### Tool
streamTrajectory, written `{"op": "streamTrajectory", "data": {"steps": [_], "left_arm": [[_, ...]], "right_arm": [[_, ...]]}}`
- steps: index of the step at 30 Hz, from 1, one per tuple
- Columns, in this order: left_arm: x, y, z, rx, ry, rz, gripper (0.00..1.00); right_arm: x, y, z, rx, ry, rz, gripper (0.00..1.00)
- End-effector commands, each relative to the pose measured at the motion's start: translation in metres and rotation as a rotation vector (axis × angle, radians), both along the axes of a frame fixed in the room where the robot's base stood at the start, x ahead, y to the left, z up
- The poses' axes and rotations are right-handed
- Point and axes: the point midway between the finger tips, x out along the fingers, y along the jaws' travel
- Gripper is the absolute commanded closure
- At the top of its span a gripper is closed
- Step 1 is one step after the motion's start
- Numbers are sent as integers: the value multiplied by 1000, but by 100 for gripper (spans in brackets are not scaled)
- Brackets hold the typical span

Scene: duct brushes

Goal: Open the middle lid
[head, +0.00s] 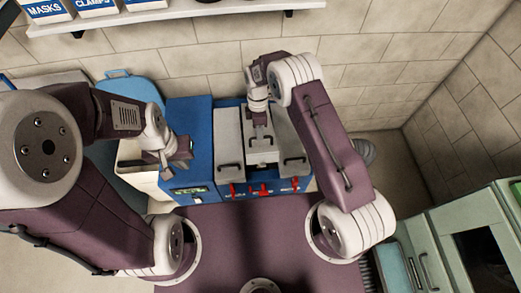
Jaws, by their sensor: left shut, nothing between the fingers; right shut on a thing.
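A blue machine (200,135) stands below the wall with a row of three grey lids. The left lid (229,135) and the right lid (291,143) lie flat with black handles near their front edges. The middle lid (261,153) looks paler and its front edge sits further back than its neighbours', so it seems raised. My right gripper (262,140) is over the middle lid, shut on its handle; the grip itself is small and partly hidden. My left gripper (178,158) is shut and empty, left of the lids, over the machine's left side.
Red levers (263,189) line the machine's front, beside a small green display (187,191). A cream bin (132,160) stands at left. A shelf (150,17) with labelled boxes hangs above. A green cabinet (440,250) is at lower right.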

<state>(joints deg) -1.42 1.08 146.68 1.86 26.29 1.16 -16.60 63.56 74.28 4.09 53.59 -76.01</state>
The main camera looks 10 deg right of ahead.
Motion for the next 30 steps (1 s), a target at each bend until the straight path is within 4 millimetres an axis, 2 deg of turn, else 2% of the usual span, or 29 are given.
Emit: {"op": "streamTrajectory", "data": {"steps": [1,3,12,21,30], "left_arm": [[0,0,-4,0,0,0,100],[0,0,-5,0,0,0,100],[0,0,-6,0,0,0,100],[0,0,-6,0,0,0,100],[0,0,-6,0,0,0,100]], "right_arm": [[16,0,7,4,-26,-3,100],[26,0,17,3,-26,-3,100],[54,-1,43,1,-24,-3,100],[71,-1,55,0,-21,-4,100],[75,-1,58,-1,-17,-4,100]]}}
